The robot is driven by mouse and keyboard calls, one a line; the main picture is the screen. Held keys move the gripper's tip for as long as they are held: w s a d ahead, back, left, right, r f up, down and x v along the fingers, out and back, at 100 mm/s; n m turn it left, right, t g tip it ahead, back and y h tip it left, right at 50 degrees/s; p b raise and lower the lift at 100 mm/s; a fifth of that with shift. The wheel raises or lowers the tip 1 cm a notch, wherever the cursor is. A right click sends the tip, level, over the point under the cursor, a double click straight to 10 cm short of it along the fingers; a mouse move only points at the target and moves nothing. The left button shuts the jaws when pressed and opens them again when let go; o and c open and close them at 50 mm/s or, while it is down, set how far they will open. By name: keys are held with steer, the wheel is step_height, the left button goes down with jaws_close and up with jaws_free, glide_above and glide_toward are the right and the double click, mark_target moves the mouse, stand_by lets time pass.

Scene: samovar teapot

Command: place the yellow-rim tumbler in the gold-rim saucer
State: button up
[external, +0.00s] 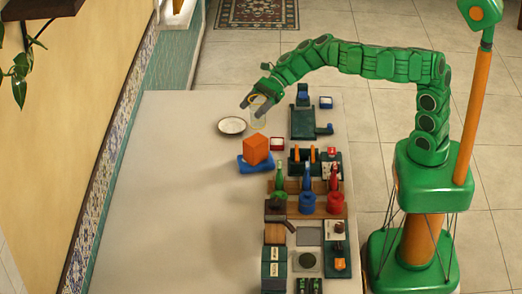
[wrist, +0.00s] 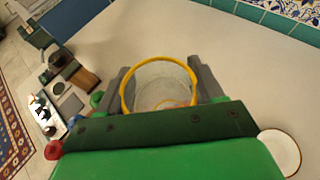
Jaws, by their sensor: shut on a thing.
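The yellow-rim tumbler (wrist: 160,82) is clear glass with a yellow rim. In the wrist view it sits between the two grey fingers of my gripper (wrist: 161,90), which is shut on it. In the external view my gripper (external: 256,98) holds the tumbler (external: 259,114) near the far end of the table, just right of the saucer. The saucer (external: 232,126) is a white round dish lying on the table, empty; it also shows at the lower right of the wrist view (wrist: 280,151). I cannot tell the tumbler's height above the table.
An orange cube (external: 256,149) on a blue block (external: 257,164) stands nearer than the saucer. Colored bottles (external: 307,179) and several trays and small blocks line the table's right side. The left part of the white table (external: 165,200) is clear.

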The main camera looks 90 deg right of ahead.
steer(key=s+d+m+t+h, duration=0.2)
steer(key=s+d+m, duration=0.1)
steer(key=d, duration=1.7)
steer(key=shift+w+d+f, duration=0.5)
steer(key=shift+w+f, duration=1.85)
steer(key=shift+f, duration=0.65)
steer(key=shift+w+d+f, duration=0.55)
steer(key=shift+w+f, duration=1.75)
steer(key=shift+f, duration=0.7)
steer(key=shift+w+d+f, duration=0.5)
steer(key=shift+w+f, duration=1.85)
steer(key=shift+f, duration=0.65)
steer(key=o, duration=1)
steer(key=shift+f, duration=0.1)
steer(key=shift+o, duration=0.2)
steer(key=v, duration=1.2)
steer(key=shift+r, duration=0.25)
